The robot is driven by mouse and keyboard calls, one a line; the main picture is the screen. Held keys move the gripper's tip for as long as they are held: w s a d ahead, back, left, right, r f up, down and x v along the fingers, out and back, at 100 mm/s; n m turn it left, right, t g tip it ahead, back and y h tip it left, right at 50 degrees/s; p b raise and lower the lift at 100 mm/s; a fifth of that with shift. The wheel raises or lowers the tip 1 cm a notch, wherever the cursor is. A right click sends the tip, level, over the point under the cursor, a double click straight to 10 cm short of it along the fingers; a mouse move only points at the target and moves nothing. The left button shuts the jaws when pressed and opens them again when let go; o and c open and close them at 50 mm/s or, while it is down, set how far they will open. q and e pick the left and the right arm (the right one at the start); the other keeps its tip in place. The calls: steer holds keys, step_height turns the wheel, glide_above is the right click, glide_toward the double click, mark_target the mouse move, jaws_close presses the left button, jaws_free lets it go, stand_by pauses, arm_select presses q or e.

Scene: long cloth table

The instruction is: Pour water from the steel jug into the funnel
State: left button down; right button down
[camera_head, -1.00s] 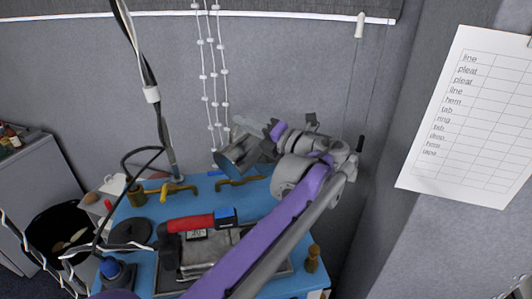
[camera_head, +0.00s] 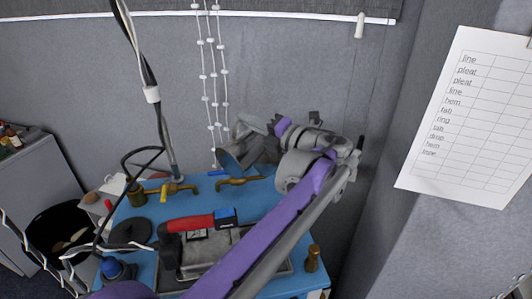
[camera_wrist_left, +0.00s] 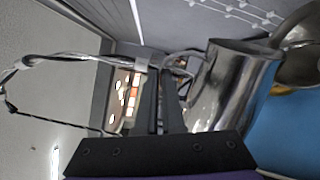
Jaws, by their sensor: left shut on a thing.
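The steel jug (camera_head: 231,161) is held in the air above the far right part of the blue table, tilted with its mouth toward the lower left. My left gripper (camera_head: 268,150) is shut on it from the right. In the left wrist view the shiny jug (camera_wrist_left: 225,88) stands just right of the dark fingers (camera_wrist_left: 160,100). The exact grip point and any water are hidden. A blue-topped dark item (camera_head: 113,269) stands at the near left of the table; I cannot tell whether it is the funnel. My right gripper is not in view.
The blue table (camera_head: 262,197) carries brass taps (camera_head: 178,188), a brass pot (camera_head: 137,195), a dark disc (camera_head: 130,233), a grey tray (camera_head: 205,250) with a red-handled tool (camera_head: 190,223), and a brass piece (camera_head: 312,258). A hanging cable (camera_head: 160,125) and beaded cords (camera_head: 207,80) hang behind.

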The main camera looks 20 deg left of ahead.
arm_select(q)
steer(key=shift+w+d+r+m, duration=0.15)
steer(key=shift+w+r+m, duration=0.3)
steer(key=shift+w+m, duration=0.4)
stand_by(1.6)
